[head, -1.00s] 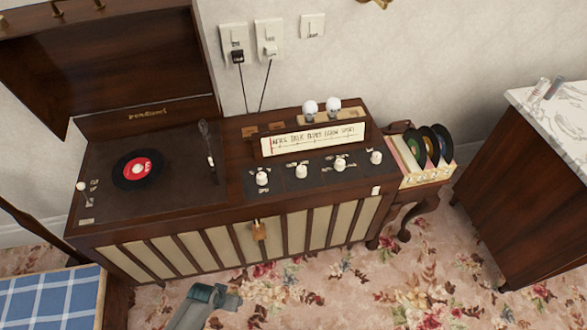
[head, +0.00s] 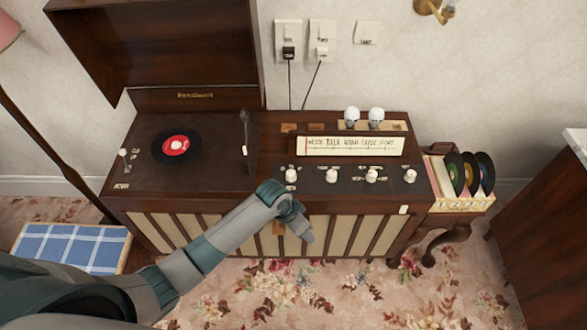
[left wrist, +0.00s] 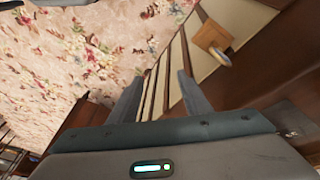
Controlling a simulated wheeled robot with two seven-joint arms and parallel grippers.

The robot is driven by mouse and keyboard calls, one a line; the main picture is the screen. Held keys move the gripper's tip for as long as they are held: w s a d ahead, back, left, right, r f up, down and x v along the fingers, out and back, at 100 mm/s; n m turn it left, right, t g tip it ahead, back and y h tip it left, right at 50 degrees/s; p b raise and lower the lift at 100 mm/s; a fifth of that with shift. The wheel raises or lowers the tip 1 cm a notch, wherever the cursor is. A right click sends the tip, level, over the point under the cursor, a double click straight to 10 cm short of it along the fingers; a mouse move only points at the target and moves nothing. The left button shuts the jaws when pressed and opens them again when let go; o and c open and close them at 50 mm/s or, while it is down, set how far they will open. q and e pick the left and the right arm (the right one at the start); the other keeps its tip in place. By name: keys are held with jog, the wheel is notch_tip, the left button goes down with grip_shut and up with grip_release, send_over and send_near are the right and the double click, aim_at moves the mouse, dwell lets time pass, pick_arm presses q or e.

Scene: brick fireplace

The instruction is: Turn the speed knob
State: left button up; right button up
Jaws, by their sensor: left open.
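A dark wooden record console (head: 262,205) stands against the wall. Its panel bears several white knobs in a row. The leftmost white knob (head: 291,175) seems to be the speed knob, but its label is too small to read for sure. My left gripper (head: 307,236) is in front of the console's slatted front, below that knob and apart from it. In the left wrist view its two fingers (left wrist: 160,88) are spread and empty, with the slats and floor beyond. No knob is clear in that view. My right gripper is not in view.
A turntable with a red-labelled record (head: 176,146) is on the console's left, under a raised lid (head: 160,50). A record rack (head: 440,178) stands at the right. A wooden tag (left wrist: 213,38) hangs on the front. Carpet in front is open.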

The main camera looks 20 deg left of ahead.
pick_arm(q)
notch_tip(320, 180, up, 6)
jog(key=w+d+m, duration=0.2)
notch_tip(320, 180, up, 20)
jog(key=m+g+y, duration=0.2)
jog(key=y, duration=0.1)
send_over(291, 173)
jog(key=shift+w, duration=0.1)
jog(key=shift+f, duration=0.15)
notch_tip(291, 173, down, 17)
jog(key=p, duration=0.3)
jog(key=c, duration=1)
jog(key=shift+c, duration=0.2)
